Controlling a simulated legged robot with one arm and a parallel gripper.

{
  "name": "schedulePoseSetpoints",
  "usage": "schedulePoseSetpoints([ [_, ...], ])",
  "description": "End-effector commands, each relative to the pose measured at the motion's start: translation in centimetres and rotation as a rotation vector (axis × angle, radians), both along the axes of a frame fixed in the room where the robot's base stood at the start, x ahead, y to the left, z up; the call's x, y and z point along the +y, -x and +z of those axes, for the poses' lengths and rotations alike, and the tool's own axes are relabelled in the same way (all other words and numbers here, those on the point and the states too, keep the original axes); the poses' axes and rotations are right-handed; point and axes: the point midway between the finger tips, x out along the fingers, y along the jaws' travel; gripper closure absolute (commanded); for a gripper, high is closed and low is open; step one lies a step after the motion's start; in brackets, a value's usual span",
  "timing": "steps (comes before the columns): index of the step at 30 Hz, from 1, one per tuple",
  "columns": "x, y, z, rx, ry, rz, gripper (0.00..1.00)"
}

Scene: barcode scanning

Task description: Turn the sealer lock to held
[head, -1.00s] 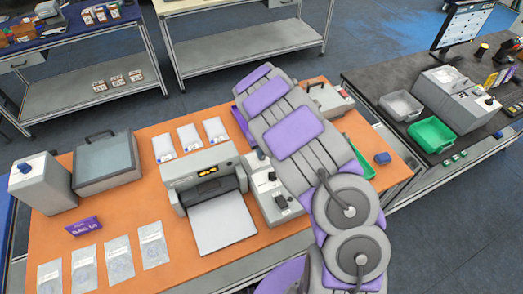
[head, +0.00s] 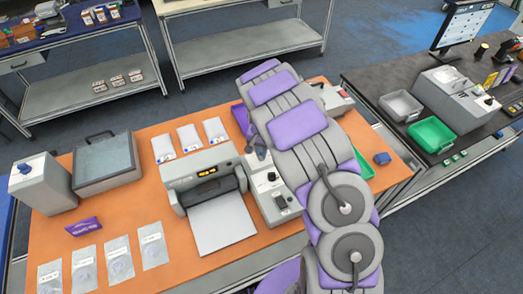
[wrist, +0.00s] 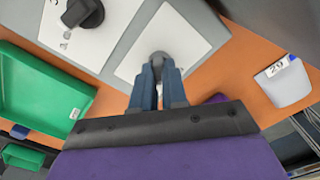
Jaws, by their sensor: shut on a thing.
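In the wrist view, a round grey knob (wrist: 160,58), which seems to be the sealer lock, stands on a white plate (wrist: 190,36). My gripper (wrist: 158,82) is shut on this knob, its two blue-grey fingers close together around it. The fingers hide part of the knob, and I cannot read its setting. In the head view my arm hides most of the gripper.
A black knob (wrist: 84,12) sits on a neighbouring white plate. A green tray (wrist: 40,92) lies to the left and a white pouch (wrist: 284,84) to the right in the wrist view. A grey lidded case (head: 104,163) and several flat pouches (head: 119,258) occupy the table's left side.

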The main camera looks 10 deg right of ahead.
Motion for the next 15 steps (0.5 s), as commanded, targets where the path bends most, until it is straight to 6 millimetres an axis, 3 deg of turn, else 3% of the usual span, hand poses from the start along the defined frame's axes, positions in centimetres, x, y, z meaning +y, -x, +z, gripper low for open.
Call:
schedulePoseSetpoints([
  [15, 0.08, 0.16, -0.11, 0.006, 0.001, -0.484, 1.0],
])
